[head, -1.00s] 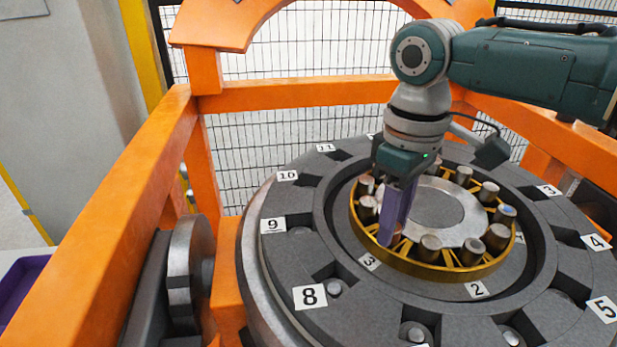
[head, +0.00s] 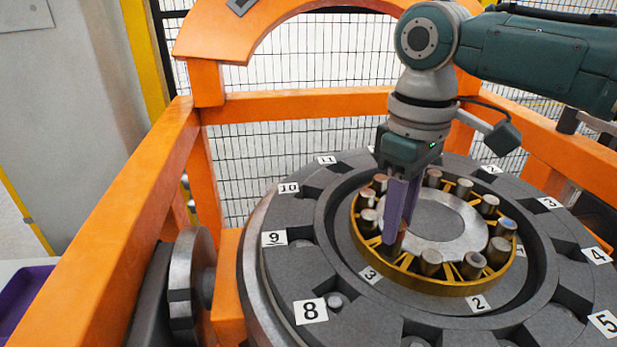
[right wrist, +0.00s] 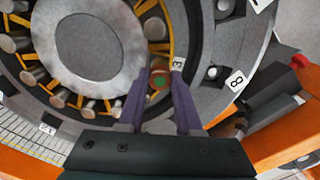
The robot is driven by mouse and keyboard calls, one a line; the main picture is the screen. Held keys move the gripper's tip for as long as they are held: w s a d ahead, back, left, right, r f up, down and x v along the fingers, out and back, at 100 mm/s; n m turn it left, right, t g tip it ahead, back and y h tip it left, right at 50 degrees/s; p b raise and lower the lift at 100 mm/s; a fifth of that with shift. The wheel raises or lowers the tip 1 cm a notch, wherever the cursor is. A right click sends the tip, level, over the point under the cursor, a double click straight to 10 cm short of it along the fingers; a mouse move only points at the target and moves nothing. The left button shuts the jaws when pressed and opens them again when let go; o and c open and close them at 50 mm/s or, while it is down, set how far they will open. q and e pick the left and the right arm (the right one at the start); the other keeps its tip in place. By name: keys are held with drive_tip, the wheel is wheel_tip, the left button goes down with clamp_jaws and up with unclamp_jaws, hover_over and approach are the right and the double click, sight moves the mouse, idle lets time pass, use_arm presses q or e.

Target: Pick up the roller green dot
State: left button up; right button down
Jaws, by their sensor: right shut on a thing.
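The roller with the green dot (right wrist: 160,82) shows end-on in the right wrist view, a brownish round end with a green spot. It sits between the two purple fingers of my right gripper (right wrist: 161,76), which are shut on it. In the head view my right gripper (head: 400,225) points down at the left part of the gold roller cage (head: 440,286), and its fingers mostly hide the roller. I cannot tell whether the roller is clear of the cage. My left gripper is not in view.
Several other metal rollers stand around the cage, close to the fingers; one (head: 508,223) has a blue dot. A grey ring (head: 290,262) with numbered slots surrounds the cage. Orange gantry beams (head: 100,230) stand at left and behind. A purple bin (head: 22,292) is at lower left.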

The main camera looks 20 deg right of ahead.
wheel_tip(320, 180, up, 17)
drive_tip(key=p, duration=0.1)
drive_tip(key=shift+p, duration=0.4)
idle(0.8)
